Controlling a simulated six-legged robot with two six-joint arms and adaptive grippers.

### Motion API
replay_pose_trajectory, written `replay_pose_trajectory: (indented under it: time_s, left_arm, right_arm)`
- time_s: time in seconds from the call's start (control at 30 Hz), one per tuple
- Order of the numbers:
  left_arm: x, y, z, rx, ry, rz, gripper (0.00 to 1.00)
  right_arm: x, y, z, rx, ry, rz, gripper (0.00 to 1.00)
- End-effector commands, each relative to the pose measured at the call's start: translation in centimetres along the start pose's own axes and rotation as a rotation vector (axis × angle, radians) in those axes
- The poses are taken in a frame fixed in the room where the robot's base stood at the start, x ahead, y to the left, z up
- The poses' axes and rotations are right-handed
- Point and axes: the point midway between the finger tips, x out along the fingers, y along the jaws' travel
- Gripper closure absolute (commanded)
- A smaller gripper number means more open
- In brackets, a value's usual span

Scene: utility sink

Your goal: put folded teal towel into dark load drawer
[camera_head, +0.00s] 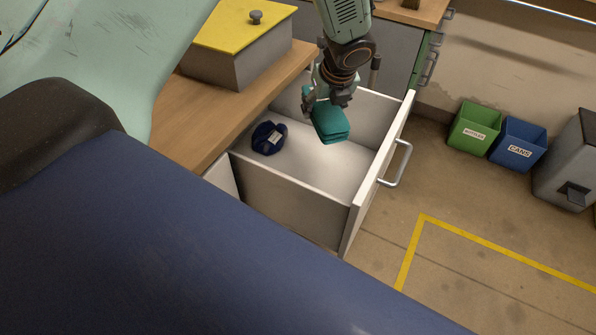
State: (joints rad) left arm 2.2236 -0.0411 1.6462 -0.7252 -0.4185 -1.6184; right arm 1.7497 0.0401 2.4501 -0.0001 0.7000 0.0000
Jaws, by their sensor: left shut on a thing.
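The folded teal towel (331,124) is a small stack of layers, held over the open drawer. My left gripper (330,104) is shut on the towel, pointing down from the top of the view. The drawer (294,207) is pulled out, with pale walls and floor and a metal handle at its front. A dark blue rolled cloth item (269,138) with a light label lies inside it, to the left of the towel. I cannot tell whether the towel touches the drawer floor. My right gripper is not in view.
A wooden counter (215,135) borders the drawer on the left and bears a grey box with a yellow lid (235,27). A green bin (474,128), a blue bin (517,143) and a grey bin (568,165) stand on the right. Floor before the drawer is clear, with yellow lines.

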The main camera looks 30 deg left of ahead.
Motion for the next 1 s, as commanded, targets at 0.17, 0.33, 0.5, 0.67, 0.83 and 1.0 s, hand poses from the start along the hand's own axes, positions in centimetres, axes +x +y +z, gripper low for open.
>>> replay_pose_trajectory:
  time_s: [0.17,0.33,0.5,0.67,0.83,1.0]
  left_arm:
    - [3.6,0.1,-1.8,0.001,-0.001,0.0,0.78]
    - [6.3,0.1,-2.9,0.0,-0.001,-0.001,0.78]
    - [8.7,0.2,-3.9,0.0,-0.001,-0.001,0.78]
    - [10.2,0.1,-4.5,0.0,-0.001,-0.001,0.78]
    - [10.8,0.1,-4.6,0.0,-0.001,-0.001,0.78]
    - [12.2,0.1,-5.0,0.0,0.0,0.0,0.78]
  right_arm:
    - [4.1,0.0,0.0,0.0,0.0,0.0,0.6]
    - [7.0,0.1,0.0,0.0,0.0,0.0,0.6]
    - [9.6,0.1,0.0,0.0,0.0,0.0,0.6]
    - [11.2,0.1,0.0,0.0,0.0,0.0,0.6]
    - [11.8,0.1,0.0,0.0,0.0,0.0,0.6]
    - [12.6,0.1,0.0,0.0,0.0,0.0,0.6]
